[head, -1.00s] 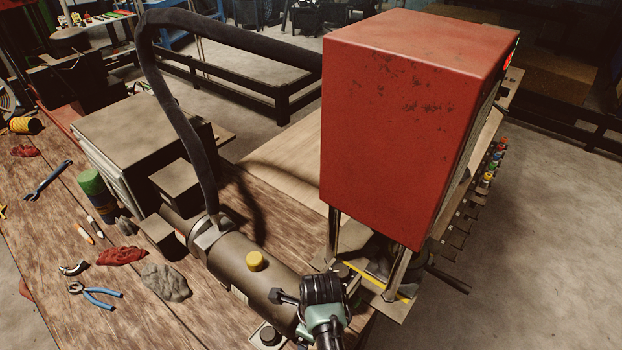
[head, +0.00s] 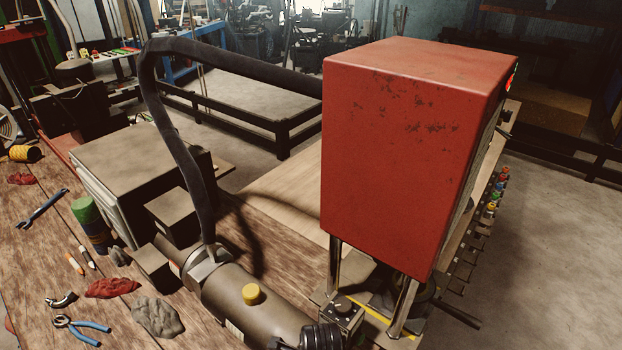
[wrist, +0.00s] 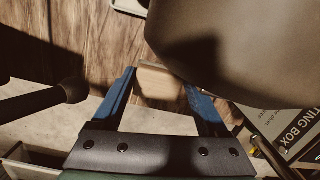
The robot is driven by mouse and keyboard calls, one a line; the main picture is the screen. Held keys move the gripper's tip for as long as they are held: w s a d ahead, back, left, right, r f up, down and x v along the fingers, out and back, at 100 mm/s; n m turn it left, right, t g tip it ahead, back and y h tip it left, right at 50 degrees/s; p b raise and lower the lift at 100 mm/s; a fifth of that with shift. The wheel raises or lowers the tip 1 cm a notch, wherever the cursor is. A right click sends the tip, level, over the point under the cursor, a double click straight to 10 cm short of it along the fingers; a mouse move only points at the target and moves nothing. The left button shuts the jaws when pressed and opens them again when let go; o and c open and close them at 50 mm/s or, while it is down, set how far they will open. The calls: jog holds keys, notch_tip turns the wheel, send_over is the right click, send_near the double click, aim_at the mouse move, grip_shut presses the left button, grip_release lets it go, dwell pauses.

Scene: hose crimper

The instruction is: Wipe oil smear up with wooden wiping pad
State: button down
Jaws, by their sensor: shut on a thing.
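In the wrist view my gripper (wrist: 163,100) has its two blue fingers on either side of the wooden wiping pad (wrist: 158,84), a pale block. The fingers are shut on it. The pad is near the lower side of a large rounded dark body, with the wooden bench top (wrist: 105,35) visible beyond it. Whether the pad touches the bench I cannot tell. In the head view only a dark piece of my arm shows at the bottom edge; the fingers and pad are out of sight there. I cannot make out the oil smear in either view.
The red crimper housing (head: 405,150) stands on metal posts at right. A grey motor cylinder (head: 235,290) with a yellow cap lies beside my arm. A hose (head: 170,110) arches above. Rags, blue-handled pliers (head: 82,328) and a wrench (head: 42,205) lie on the bench at left.

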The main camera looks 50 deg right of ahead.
jog(key=shift+f, duration=0.3)
jog(key=shift+w+d+b, duration=0.2)
jog(key=shift+d+b, duration=1.5)
jog(key=shift+d, duration=1.05)
jog(key=shift+s+a+r+p, duration=0.1)
jog(key=shift+a+r+p, duration=0.05)
jog(key=shift+a+p, duration=1.25)
jog(key=shift+s+a+p, duration=0.1)
jog(key=shift+a+p, duration=0.55)
jog(key=shift+a, duration=0.75)
